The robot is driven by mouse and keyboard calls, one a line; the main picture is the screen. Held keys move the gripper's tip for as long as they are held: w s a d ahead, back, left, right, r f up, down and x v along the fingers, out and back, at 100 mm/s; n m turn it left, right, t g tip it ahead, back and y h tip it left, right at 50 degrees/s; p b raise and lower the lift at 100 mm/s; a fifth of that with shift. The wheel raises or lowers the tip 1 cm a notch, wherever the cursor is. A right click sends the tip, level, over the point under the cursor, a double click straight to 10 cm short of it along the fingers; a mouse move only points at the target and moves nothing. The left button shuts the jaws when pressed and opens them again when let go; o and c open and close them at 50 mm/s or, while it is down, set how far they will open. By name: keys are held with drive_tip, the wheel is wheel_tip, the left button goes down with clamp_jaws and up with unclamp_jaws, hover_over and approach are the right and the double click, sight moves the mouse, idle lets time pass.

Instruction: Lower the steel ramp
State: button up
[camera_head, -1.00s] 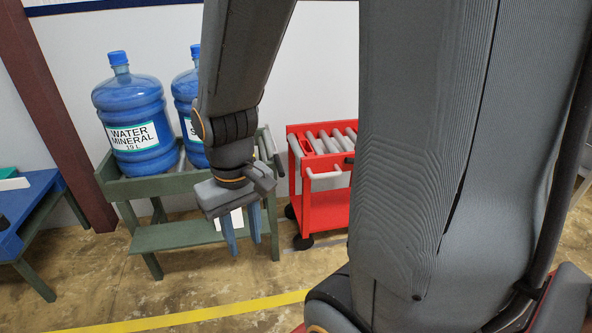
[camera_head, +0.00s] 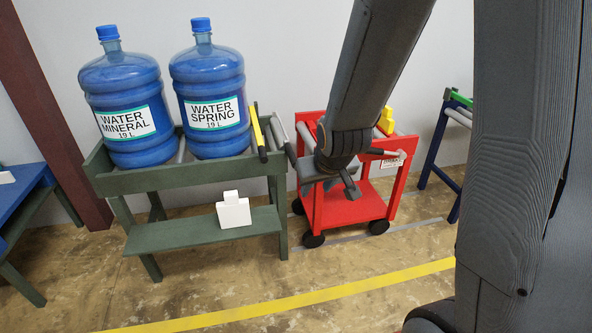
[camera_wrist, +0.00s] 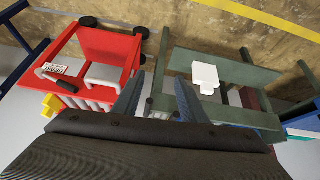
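A pale grey metal plate, which looks like the steel ramp (camera_wrist: 103,75), shows against the red cart (camera_wrist: 105,46) in the wrist view. In the head view it is mostly behind my arm, and I cannot tell its exact tilt. The red cart (camera_head: 345,205) stands right of the green roller stand (camera_head: 195,180). My gripper (camera_wrist: 160,82) has its two blue fingers apart with nothing between them. It points toward the gap between cart and stand.
Two blue water jugs (camera_head: 127,95) (camera_head: 209,90) stand on the green stand. A white block (camera_head: 233,211) is on its lower shelf. A black-and-yellow bar (camera_head: 258,135) is at its right end. A blue table (camera_head: 28,195) is at left. Floor in front is clear.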

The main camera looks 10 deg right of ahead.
sight(293, 159)
drive_tip(key=w+f+t+b, duration=0.3)
drive_tip(key=w+t+b, duration=0.1)
drive_tip(key=w, duration=0.5)
drive_tip(key=w+f+n+t+b, duration=0.1)
drive_tip(key=w+f+t+b, duration=0.2)
drive_tip(key=w+b, duration=0.3)
drive_tip(key=w+f+t+b, duration=0.4)
drive_tip(key=w+t+b, duration=0.1)
drive_tip(key=w, duration=0.8)
drive_tip(key=shift+w+d+f, duration=0.1)
drive_tip(key=shift+w, duration=0.3)
clamp_jaws()
